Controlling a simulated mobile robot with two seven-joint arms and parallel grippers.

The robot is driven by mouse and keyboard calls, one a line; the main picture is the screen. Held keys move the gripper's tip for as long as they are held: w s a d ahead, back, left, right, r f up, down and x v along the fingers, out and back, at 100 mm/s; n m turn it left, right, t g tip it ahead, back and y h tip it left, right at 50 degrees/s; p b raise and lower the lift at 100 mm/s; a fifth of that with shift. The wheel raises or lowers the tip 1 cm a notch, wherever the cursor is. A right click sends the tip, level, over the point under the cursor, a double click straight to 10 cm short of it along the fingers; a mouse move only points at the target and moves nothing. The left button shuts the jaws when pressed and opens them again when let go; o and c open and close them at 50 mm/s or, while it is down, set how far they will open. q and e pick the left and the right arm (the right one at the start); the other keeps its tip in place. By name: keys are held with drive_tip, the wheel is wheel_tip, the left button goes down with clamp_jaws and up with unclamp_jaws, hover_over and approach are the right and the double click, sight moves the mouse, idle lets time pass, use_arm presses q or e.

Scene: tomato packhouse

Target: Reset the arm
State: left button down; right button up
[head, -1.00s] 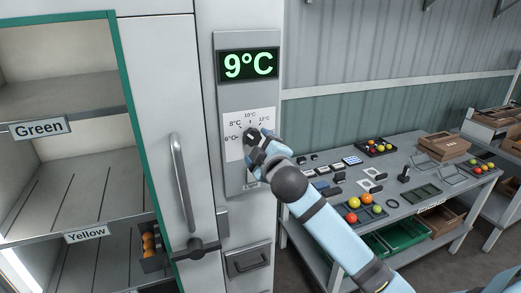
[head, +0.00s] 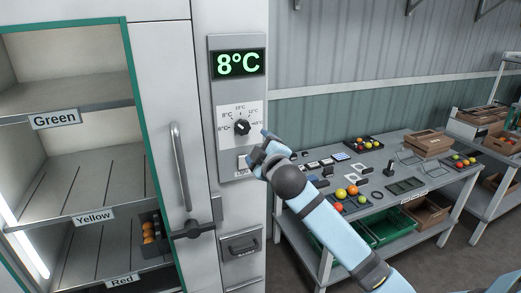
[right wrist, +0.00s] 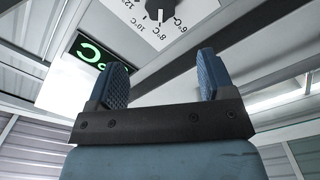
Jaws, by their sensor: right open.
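My right gripper (head: 262,150) is open and empty in the head view, just below and right of the black dial knob (head: 242,127) on the cabinet's control panel, apart from the knob. In the right wrist view its two blue fingers (right wrist: 162,78) stand wide apart with nothing between them. The knob also shows at the top of the right wrist view (right wrist: 153,8), beyond the fingers. The green display (head: 239,63) above the dial reads 8°C. A light switch plate (head: 243,163) sits below the dial. My left gripper is not in view.
The open cabinet at left has shelves labelled Green (head: 55,119), Yellow (head: 94,216) and Red (head: 122,280). A vertical door handle (head: 180,167) stands beside the panel. A grey workbench (head: 415,205) with tomatoes, trays and boxes is at right, behind my right arm.

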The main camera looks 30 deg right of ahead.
drive_tip(key=shift+w+d+f, duration=0.1)
idle(0.5)
drive_tip(key=s+a+f+m+g+y, duration=0.15)
drive_tip(key=s+a+f, duration=0.35)
drive_tip(key=f, duration=0.6)
drive_tip(key=s+a+f+m+g+y, duration=0.15)
drive_tip(key=s+a+f, duration=0.25)
drive_tip(key=s+f, duration=0.5)
drive_tip(key=s+a+f+m+g+y, duration=0.15)
drive_tip(key=s+a+f, duration=0.25)
drive_tip(key=f, duration=0.9)
drive_tip(key=s+a+f+m+g+y, duration=0.2)
drive_tip(key=s+a+f, duration=0.3)
drive_tip(key=s+f, duration=0.3)
drive_tip(key=s, duration=0.4)
drive_tip(key=shift+s+f, duration=0.35)
drive_tip(key=shift+f, duration=0.05)
drive_tip(key=shift+a, duration=0.1)
